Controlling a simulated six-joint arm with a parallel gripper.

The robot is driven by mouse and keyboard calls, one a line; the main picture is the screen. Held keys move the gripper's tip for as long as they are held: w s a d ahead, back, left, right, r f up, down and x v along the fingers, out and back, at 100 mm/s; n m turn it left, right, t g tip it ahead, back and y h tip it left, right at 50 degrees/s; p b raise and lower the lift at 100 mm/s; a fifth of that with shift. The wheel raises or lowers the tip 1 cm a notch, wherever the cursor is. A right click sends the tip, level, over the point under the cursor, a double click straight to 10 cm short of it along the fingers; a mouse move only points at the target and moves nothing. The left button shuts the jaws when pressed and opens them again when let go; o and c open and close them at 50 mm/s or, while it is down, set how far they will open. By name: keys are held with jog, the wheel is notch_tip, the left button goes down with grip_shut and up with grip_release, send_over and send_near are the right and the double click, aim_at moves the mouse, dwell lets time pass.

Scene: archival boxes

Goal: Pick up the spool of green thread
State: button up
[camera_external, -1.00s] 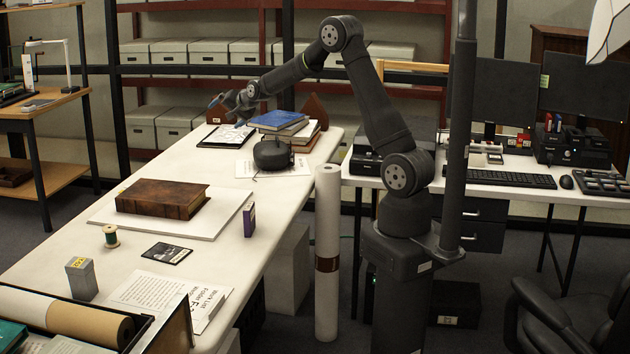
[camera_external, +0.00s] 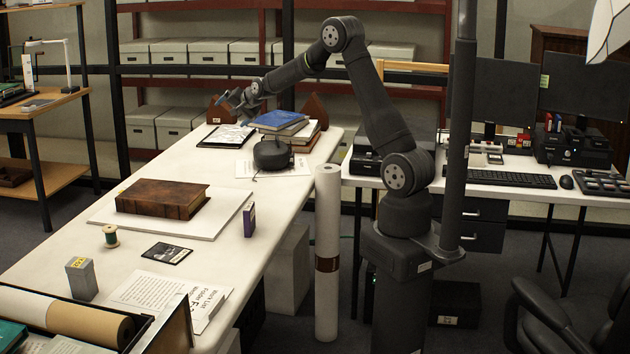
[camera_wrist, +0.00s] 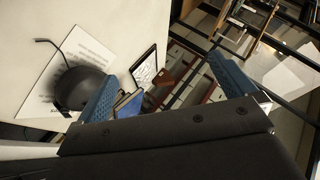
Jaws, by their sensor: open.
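The spool of green thread (camera_external: 110,236) stands upright on the white table, near its left edge, in the external view. My gripper (camera_external: 232,100) is far from it, raised over the table's far end near the stacked books. In the wrist view my gripper (camera_wrist: 165,85) shows two blue fingers spread wide apart with nothing between them. The spool does not show in the wrist view.
A brown leather book (camera_external: 160,197) lies on a white board behind the spool. A grey box (camera_external: 81,278) and a dark card (camera_external: 167,253) lie near the spool. Blue books (camera_external: 277,120) and a black round object (camera_external: 272,154) stand at the far end.

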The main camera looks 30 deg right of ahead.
jog(key=c, duration=0.7)
jog(key=shift+o, duration=0.2)
jog(key=n+g+y, duration=0.1)
jog(key=n+g, duration=0.8)
jog(key=n, duration=1.2)
send_over(116, 242)
jog(key=d, duration=0.2)
jog(key=f, duration=2.1)
jog(key=shift+s+d+f, duration=0.15)
jog(key=shift+s, duration=0.05)
jog(key=shift+x, duration=3.05)
